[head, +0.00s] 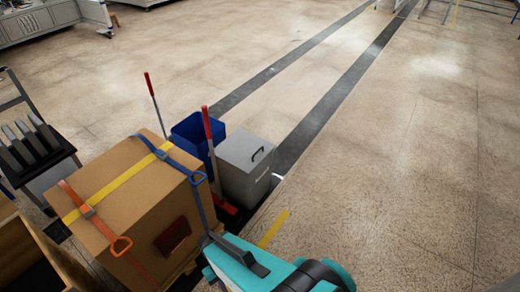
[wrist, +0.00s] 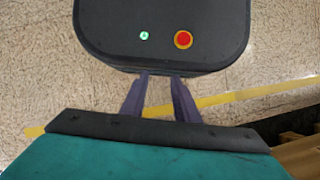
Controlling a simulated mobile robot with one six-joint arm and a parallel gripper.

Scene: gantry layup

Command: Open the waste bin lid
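The grey waste bin (head: 243,182) stands on the floor left of centre in the head view. Its lid (head: 240,148) lies flat and shut on top, with a dark handle (head: 259,153) near its right side. My gripper shows in the wrist view (wrist: 160,80) with its two dark fingers apart and nothing between them. In the head view my teal arm is at the bottom, nearer the camera than the bin and well apart from it. The fingers cannot be made out clearly there. The bin is not in the wrist view.
A blue open bin (head: 188,130) stands just behind and left of the grey one. Red-handled tools (head: 209,140) rise beside them. A large strapped cardboard box (head: 125,190) stands at the left front. The floor to the right (head: 400,170) is clear.

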